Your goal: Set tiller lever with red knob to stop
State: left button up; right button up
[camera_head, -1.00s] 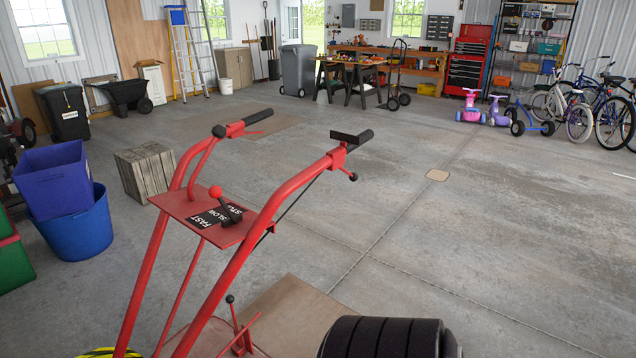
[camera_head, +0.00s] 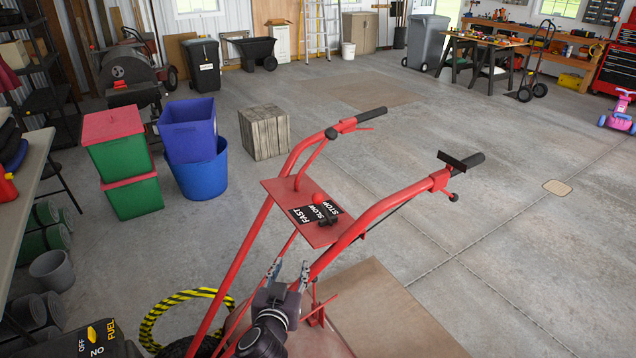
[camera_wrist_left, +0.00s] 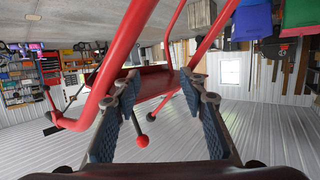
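The red tiller has a flat red panel (camera_head: 275,190) between its two handlebars. A black label (camera_head: 303,215) on it reads FAST, SLOW, STOP. The lever's red knob (camera_head: 319,198) stands above the panel by the label; I cannot tell exactly which word the lever is at. The knob also shows in the left wrist view (camera_wrist_left: 142,141), beyond and between my fingers. My left gripper (camera_head: 289,266) is open and empty, below and in front of the panel in the head view, apart from the knob. Its spread fingers show in the left wrist view (camera_wrist_left: 158,82). My right gripper is not in view.
The right handlebar (camera_head: 400,203) rises beside the panel, and its tube runs down close to my left gripper. A yellow-black hose (camera_head: 160,310) lies at lower left. Blue bins (camera_head: 200,175), green bins (camera_head: 130,200) and a wooden crate (camera_head: 265,133) stand left.

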aim_at(316, 203)
pick_arm(q)
jog(key=w+d+r+t, duration=0.1)
jog(key=r, duration=0.3)
jog(key=w+d+r+t+h, duration=0.1)
jog(key=d+r, duration=0.1)
jog(key=r, duration=0.3)
jog(key=w+d+r+t+p, duration=0.1)
jog(key=w+d+r, duration=0.1)
jog(key=r, duration=0.3)
jog(key=shift+h, duration=0.4)
jog(key=shift+w+d+p, duration=0.25)
jog(key=shift+w+p, duration=0.1)
jog(key=shift+w, duration=1.35)
jog(key=shift+w+d+p, duration=0.2)
jog(key=shift+w+p, duration=0.15)
jog(key=shift+w, duration=1.3)
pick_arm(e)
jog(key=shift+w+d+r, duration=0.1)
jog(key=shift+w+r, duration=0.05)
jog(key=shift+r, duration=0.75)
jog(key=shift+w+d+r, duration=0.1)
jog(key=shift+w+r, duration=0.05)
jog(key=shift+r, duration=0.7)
pick_arm(q)
jog(key=shift+c, duration=0.7)
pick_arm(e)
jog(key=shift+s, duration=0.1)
pick_arm(q)
jog(key=shift+f, duration=0.1)
grip_shut()
